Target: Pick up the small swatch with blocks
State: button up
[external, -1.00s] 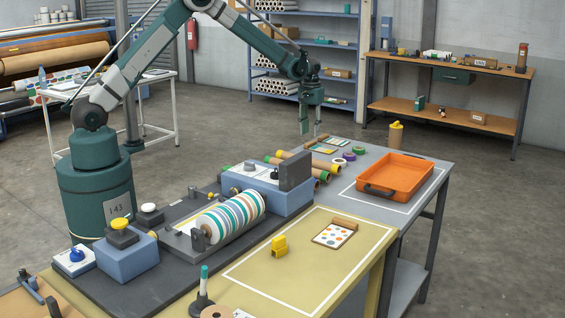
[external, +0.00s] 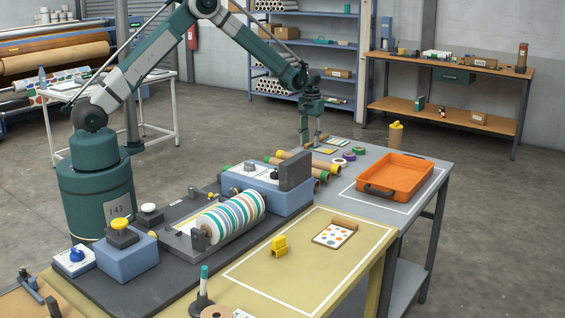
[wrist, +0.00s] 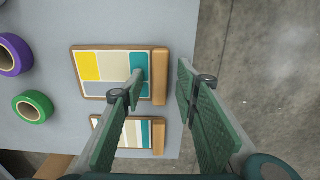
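The small swatch with blocks (wrist: 98,88) lies on the grey tabletop in the wrist view. It shows yellow, pale, teal and grey-blue blocks on a wooden backing, with a raised wooden bar (wrist: 160,62) along its right edge. My gripper (wrist: 161,70) is open and empty. Its left finger overlaps the swatch's teal side in the picture and its right finger is beyond the bar, over the floor beside the table. The bar shows between the fingers. In the external view my gripper (external: 311,143) is low over the table's far left edge, partly hiding the swatches.
A striped swatch (wrist: 108,133) with its own bar lies just below. Purple tape (wrist: 13,55) and green tape (wrist: 33,107) rolls lie left. An orange tray (external: 398,172) sits right; a dotted swatch (external: 333,236) lies on the yellow mat.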

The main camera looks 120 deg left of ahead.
jog(key=shift+f, duration=0.1)
jog(key=shift+c, duration=0.3)
jog(key=c, duration=0.9)
jog(key=shift+r+p, duration=0.35)
jog(key=shift+r, duration=4.7)
